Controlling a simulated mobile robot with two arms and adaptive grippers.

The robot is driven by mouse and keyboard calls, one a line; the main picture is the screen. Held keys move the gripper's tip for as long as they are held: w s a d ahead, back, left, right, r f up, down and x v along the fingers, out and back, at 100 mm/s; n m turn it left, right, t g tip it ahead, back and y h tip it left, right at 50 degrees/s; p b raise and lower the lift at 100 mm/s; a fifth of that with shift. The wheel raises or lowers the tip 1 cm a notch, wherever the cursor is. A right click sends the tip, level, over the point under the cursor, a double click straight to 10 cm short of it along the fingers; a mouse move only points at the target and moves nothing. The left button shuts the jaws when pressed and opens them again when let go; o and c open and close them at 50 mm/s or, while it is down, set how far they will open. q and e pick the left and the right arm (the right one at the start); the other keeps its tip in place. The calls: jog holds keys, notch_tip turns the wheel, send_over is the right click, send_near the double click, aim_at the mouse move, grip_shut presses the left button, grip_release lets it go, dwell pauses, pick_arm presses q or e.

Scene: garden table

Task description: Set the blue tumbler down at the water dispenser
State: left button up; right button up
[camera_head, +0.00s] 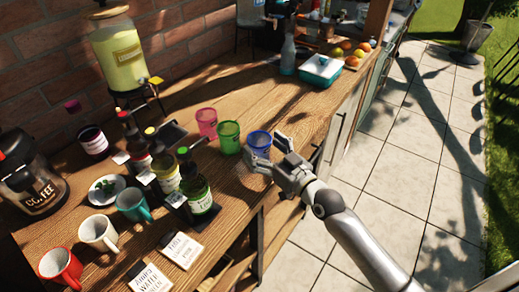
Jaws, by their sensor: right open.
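The blue tumbler (259,139) stands upright near the front edge of the wooden table, at the right end of a short row of tumblers. My right gripper (269,152) is open right beside it, and its fingers hide the tumbler's lower part. I cannot tell whether the fingers touch it. The water dispenser (119,52) is a clear jar of yellowish liquid with a label. It stands on a dark stand at the back left, against the brick wall. My left gripper is not in view.
Green (229,138) and pink (207,122) tumblers stand left of the blue one. Several bottles (196,188) in dark holders fill the table's middle left. The wood between dispenser and tumblers is largely clear.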

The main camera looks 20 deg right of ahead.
jog(key=shift+x, duration=0.95)
jog(key=c, duration=1.2)
jog(key=shift+r, duration=0.1)
